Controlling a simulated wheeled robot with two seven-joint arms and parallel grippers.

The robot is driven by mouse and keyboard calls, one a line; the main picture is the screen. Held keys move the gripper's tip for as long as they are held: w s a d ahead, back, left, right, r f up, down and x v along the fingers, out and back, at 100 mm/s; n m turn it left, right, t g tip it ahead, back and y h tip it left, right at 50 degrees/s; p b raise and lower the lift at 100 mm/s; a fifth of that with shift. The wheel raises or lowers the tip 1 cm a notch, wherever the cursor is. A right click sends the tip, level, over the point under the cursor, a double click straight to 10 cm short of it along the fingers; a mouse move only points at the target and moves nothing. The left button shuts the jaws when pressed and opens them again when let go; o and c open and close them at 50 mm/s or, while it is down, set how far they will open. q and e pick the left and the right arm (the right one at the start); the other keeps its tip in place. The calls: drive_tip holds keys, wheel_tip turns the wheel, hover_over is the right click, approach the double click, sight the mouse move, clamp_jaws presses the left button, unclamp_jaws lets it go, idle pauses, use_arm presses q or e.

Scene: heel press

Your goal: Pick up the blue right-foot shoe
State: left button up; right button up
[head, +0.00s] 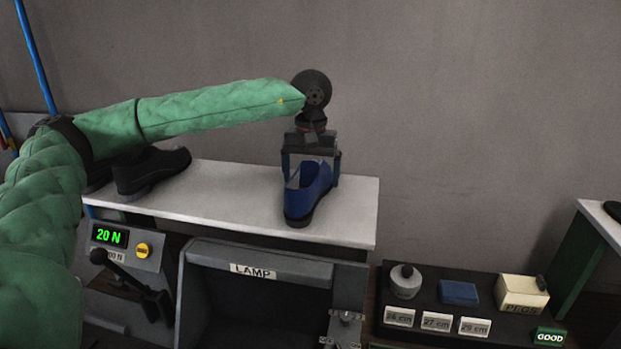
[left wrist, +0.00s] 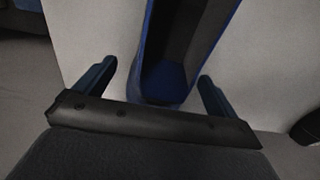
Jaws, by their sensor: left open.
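In the left wrist view the blue shoe (left wrist: 168,78) lies between the two open fingers of my left gripper (left wrist: 158,90), with a gap at each side. I cannot tell from its shape whether it is the right-foot shoe. My right gripper is not in view.
The white shelf (head: 245,196) also bears black shoes (head: 150,171) at its left, partly behind my arm. Below are a panel reading 20 N (head: 110,236), a box marked LAMP (head: 253,270) and a dark tray (head: 440,338) with small items. The shelf between the shoes is clear.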

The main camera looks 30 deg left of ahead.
use_arm(q)
drive_tip(key=shift+f, duration=0.35)
drive_tip(key=c, duration=1.3)
drive_tip(key=shift+r, duration=0.1)
